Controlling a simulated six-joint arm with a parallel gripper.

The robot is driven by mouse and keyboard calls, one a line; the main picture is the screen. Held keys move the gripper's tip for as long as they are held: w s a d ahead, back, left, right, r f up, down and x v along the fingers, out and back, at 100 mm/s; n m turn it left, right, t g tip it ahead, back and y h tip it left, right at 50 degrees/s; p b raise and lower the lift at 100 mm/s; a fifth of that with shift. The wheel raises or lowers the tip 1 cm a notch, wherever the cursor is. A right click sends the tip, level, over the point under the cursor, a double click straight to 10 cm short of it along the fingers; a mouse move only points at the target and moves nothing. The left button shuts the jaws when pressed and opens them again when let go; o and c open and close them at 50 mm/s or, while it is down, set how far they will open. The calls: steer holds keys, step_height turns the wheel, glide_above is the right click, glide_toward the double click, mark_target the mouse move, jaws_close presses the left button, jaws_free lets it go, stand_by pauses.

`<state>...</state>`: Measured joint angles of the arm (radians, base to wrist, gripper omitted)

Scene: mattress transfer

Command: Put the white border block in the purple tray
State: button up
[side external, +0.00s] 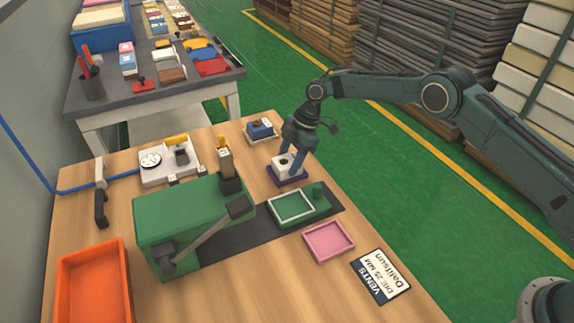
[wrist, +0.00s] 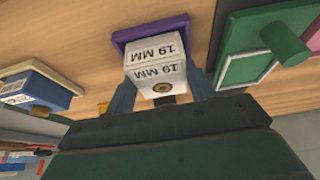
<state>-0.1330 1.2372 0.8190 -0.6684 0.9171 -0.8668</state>
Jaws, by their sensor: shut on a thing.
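A white block (side external: 283,163) has a round dark mark on top in the side view. In the wrist view the white block (wrist: 155,66) shows two "19 MM" prints and a brass-coloured round spot. My gripper (side external: 291,163) points down with its fingers on either side of the block, shut on it; the fingers (wrist: 161,88) also show in the wrist view. The purple tray (side external: 300,181) is directly below the block, and its rim (wrist: 152,32) shows behind it in the wrist view. I cannot tell whether the block touches the tray floor.
A blue block in a tray (side external: 261,130) stands just behind. In front are a green tray with a white border (side external: 292,207) and a pink tray (side external: 328,242). A green press (side external: 190,220) stands left, an orange bin (side external: 93,285) at the near left.

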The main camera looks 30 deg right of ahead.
steer(key=shift+f, duration=0.2)
steer(key=o, duration=1.1)
steer(key=v, duration=1.2)
steer(key=shift+r, duration=0.15)
steer(key=shift+r, duration=0.1)
